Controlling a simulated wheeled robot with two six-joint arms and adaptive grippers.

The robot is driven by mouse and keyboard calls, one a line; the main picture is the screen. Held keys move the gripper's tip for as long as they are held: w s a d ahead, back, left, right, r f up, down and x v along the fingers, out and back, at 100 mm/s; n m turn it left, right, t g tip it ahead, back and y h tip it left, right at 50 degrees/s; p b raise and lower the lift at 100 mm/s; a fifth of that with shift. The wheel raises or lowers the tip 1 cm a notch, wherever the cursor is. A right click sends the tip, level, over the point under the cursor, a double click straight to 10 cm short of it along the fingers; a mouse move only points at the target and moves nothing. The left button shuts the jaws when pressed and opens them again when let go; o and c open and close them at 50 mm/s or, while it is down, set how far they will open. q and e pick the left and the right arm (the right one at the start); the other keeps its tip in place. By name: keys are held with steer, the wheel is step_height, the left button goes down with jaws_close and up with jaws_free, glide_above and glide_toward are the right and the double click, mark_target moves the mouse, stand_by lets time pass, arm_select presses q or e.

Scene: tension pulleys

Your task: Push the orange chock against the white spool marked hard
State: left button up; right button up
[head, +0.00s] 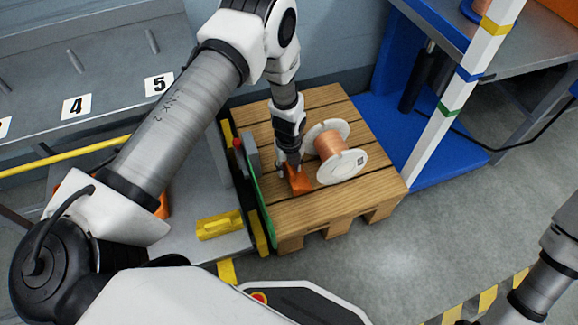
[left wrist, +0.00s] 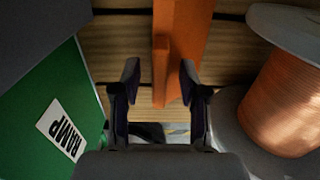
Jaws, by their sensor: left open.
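The white spool (head: 341,171) wound with copper wire lies on its side on the wooden pallet; its flange carries a small dark mark too small to read. The spool's copper winding (left wrist: 285,105) also shows at the right in the left wrist view. The orange chock (head: 298,181) sits on the pallet left of the spool's near flange. In the left wrist view the chock (left wrist: 182,50) has an upright orange part between the fingertips. My left gripper (left wrist: 160,75) is open around that part, with space at its left. Whether the chock touches the spool is unclear. My right gripper is out of view.
The wooden pallet (head: 285,217) has clear boards in front. A green ramp panel (left wrist: 50,110) marked RAMP stands at its left edge, also seen in the head view (head: 258,205). A striped post (head: 458,90) and blue platform (head: 445,150) stand to the right.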

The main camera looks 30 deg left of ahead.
arm_select(q)
step_height(320, 180, up, 12)
stand_by(0.3)
